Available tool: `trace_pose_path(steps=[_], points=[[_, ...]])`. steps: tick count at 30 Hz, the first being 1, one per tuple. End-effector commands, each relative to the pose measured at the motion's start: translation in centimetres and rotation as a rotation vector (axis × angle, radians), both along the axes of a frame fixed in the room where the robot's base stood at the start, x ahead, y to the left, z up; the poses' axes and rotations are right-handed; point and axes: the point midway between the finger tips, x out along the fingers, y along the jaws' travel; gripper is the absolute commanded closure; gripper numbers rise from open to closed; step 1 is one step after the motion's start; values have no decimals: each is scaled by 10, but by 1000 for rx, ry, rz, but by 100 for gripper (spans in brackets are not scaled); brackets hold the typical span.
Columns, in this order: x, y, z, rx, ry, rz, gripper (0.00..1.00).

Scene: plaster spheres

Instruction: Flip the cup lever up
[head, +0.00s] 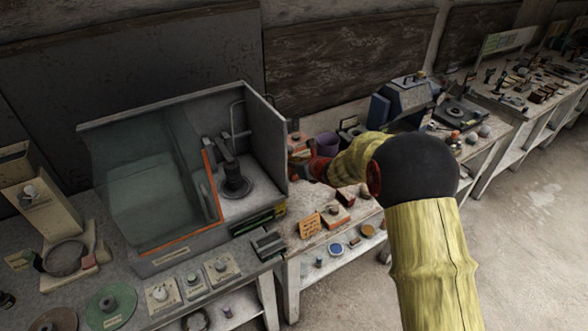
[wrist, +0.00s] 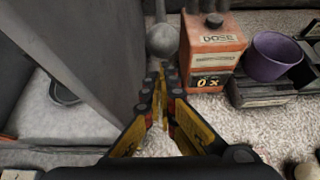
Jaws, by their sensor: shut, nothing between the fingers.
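My gripper (wrist: 160,75) is shut and empty, its yellow and black fingers meeting in a point in the wrist view. Just beyond the tips stands a grey lever (wrist: 162,40) with a round ball end; I cannot tell whether the tips touch it. No label shows whether it is the cup lever. A purple cup (wrist: 275,56) sits on a dark stand to the right, and also shows in the head view (head: 326,144). Between lever and cup is an orange box (wrist: 213,58) marked "DOSE" and "0 x". In the head view the lever cannot be made out.
A grey cabinet with a glass front (head: 150,190) stands close on the left of my gripper; its side wall (wrist: 82,60) fills the wrist view's left. A blue-grey machine (head: 405,98) stands behind my arm. Small boxes (head: 335,214) lie at the bench's front.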

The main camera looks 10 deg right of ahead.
Motion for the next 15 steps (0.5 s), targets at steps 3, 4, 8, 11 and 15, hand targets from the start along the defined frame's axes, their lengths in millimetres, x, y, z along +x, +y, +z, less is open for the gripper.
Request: trace_pose_path(steps=[3,4,8,11,15], points=[[0,0,2,0,0,0,100],[0,0,2,0,0,0,100],[0,0,2,0,0,0,100],[0,0,2,0,0,0,100],[0,0,7,-2,9,1,100]])
